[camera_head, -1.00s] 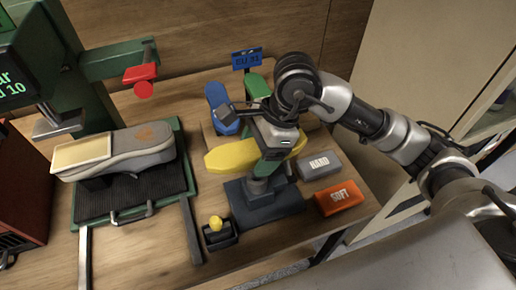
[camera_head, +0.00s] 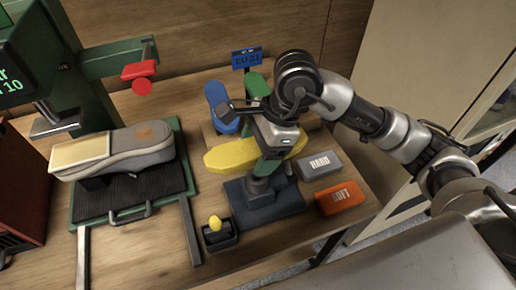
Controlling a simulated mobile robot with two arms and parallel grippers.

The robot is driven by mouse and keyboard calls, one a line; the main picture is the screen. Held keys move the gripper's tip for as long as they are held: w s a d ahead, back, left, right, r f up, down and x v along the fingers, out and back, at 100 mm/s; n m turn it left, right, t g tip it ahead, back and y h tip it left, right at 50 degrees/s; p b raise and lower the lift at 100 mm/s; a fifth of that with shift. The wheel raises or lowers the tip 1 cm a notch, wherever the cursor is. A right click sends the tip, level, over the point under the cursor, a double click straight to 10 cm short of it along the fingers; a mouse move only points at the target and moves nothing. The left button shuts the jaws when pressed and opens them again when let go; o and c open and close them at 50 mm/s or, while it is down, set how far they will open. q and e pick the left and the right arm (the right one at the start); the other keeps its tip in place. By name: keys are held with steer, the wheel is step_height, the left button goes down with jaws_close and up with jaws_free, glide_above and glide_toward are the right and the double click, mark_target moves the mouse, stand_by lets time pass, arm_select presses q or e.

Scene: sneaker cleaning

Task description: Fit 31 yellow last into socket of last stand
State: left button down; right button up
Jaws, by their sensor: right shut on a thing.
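The yellow last (camera_head: 230,155) lies level just above the dark last stand (camera_head: 265,205), toe to the left. My right gripper (camera_head: 268,160) is shut on it from above and covers its middle. The stand has a dark square base and a short post (camera_head: 258,186) under my gripper. I cannot tell whether the last sits in the socket, because my gripper hides the joint. My left gripper is not in view.
A blue last (camera_head: 218,103) and a green last (camera_head: 257,84) stand behind, by the blue sign (camera_head: 246,59). The grey HARD block (camera_head: 320,165) and orange SOFT block (camera_head: 340,198) lie right. A small holder (camera_head: 220,237) with a yellow knob stands in front.

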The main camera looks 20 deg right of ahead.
steer(key=shift+b, duration=0.75)
stand_by(0.9)
steer(key=shift+f+b, duration=2.3)
steer(key=shift+b, duration=0.3)
steer(key=o, duration=1.3)
steer(key=shift+c, duration=0.2)
steer(key=v, duration=1.1)
